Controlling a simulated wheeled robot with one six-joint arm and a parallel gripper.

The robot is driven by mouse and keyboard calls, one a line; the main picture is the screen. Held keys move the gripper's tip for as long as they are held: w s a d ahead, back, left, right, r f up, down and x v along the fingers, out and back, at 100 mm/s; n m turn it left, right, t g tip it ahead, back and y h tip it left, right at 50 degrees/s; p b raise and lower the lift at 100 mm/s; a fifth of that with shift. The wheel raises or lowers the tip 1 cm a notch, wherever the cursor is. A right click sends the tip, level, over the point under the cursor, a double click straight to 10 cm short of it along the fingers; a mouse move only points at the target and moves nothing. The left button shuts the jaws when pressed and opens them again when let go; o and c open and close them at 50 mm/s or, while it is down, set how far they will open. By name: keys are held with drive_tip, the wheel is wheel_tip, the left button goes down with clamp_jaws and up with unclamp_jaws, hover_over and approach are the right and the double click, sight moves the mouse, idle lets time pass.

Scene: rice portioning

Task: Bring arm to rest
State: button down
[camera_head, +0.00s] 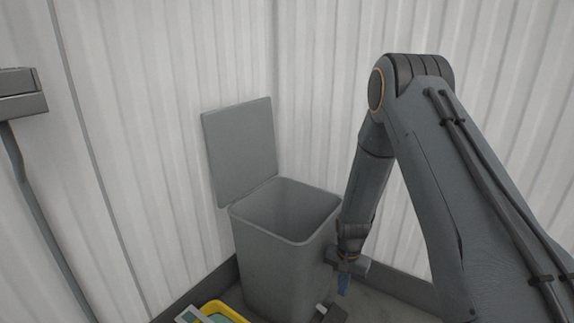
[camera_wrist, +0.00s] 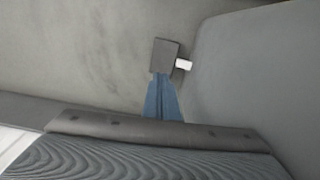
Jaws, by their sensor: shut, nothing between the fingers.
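My arm comes down from the right in the head view and bends at the elbow. My gripper (camera_head: 343,285) hangs low beside the right side of an open grey bin (camera_head: 285,265). In the wrist view its blue fingers (camera_wrist: 161,82) are shut together with nothing between them. They point toward a small dark block with a white stub (camera_wrist: 165,55), which seems to lie on the floor. I cannot tell whether the fingertips touch it.
The bin's lid (camera_head: 240,150) stands raised against the corrugated wall (camera_head: 150,140). A yellow-rimmed container (camera_head: 238,305) sits at the bin's front left. A long-handled tool (camera_head: 45,215) stands at the far left. Some grey floor (camera_head: 385,301) shows right of the bin.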

drive_tip(key=s+r+n+t, duration=0.1)
drive_tip(key=s+r+n, duration=0.15)
drive_tip(key=r, duration=0.65)
drive_tip(key=s+r+n, duration=0.1)
drive_tip(key=s+r, duration=0.3)
drive_tip(key=r, duration=0.6)
drive_tip(key=s+r+n+t, duration=0.1)
drive_tip(key=s+r+n, duration=0.2)
drive_tip(key=s+r, duration=0.75)
drive_tip(key=s+a+r+n+g+y+p, duration=0.1)
drive_tip(key=s+a+r+n, duration=0.3)
drive_tip(key=s+a, duration=0.55)
drive_tip(key=s+a+r+n+g+y+p, duration=0.1)
drive_tip(key=s+a+r+n+p, duration=0.15)
drive_tip(key=s+a+r, duration=0.55)
drive_tip(key=d+r+m+p, duration=0.2)
drive_tip(key=d+r+p, duration=0.4)
drive_tip(key=p, duration=0.6)
drive_tip(key=d+r+m+h+p, duration=0.1)
drive_tip(key=d+r+p, duration=0.4)
drive_tip(key=r+p, duration=0.6)
drive_tip(key=s+d+r+m+h+p, duration=0.1)
drive_tip(key=d+r+m+p, duration=0.2)
drive_tip(key=d+r+p, duration=0.3)
wheel_tip(320, 180, up, 3)
drive_tip(key=p, duration=0.7)
drive_tip(key=shift+d+p, duration=0.3)
drive_tip(key=shift+a, duration=0.1)
